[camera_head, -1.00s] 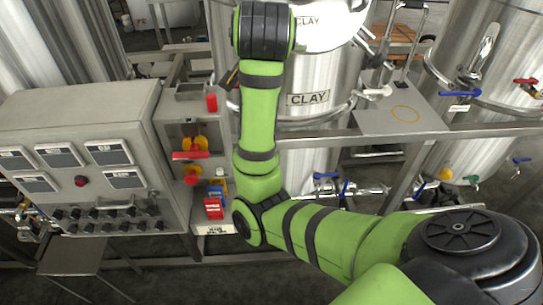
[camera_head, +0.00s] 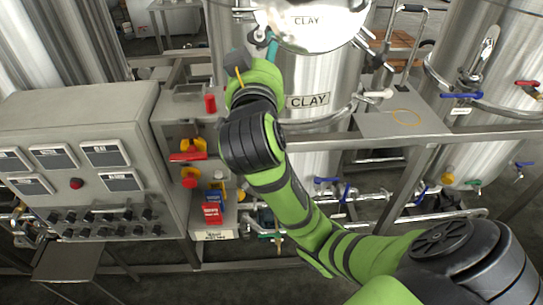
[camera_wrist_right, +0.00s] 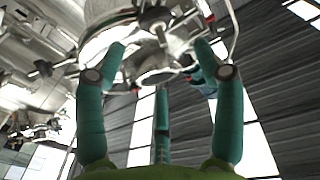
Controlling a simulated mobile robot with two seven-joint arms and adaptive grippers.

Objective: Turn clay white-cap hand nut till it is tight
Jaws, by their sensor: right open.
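The tank labelled CLAY (camera_head: 320,80) stands at the top middle of the head view, its domed lid cut by the frame edge. Metal clamp fittings sit around the lid rim; a small pale-topped one (camera_head: 259,36) at its left may be the white-cap hand nut, though it is too small to be sure. My right gripper (camera_head: 271,46) is beside it, mostly hidden by my wrist. In the right wrist view, the gripper's teal fingers (camera_wrist_right: 160,47) are spread and empty, with metal fittings (camera_wrist_right: 152,62) beyond and between them. Contact cannot be told. My left gripper is out of view.
A grey control cabinet (camera_head: 80,125) with gauges stands at left. Beside it is a switch box with red and yellow handles (camera_head: 190,160). A steel rail (camera_head: 345,140) crosses before the tank. A shelf plate (camera_head: 400,122) and another tank (camera_head: 500,60) are at right.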

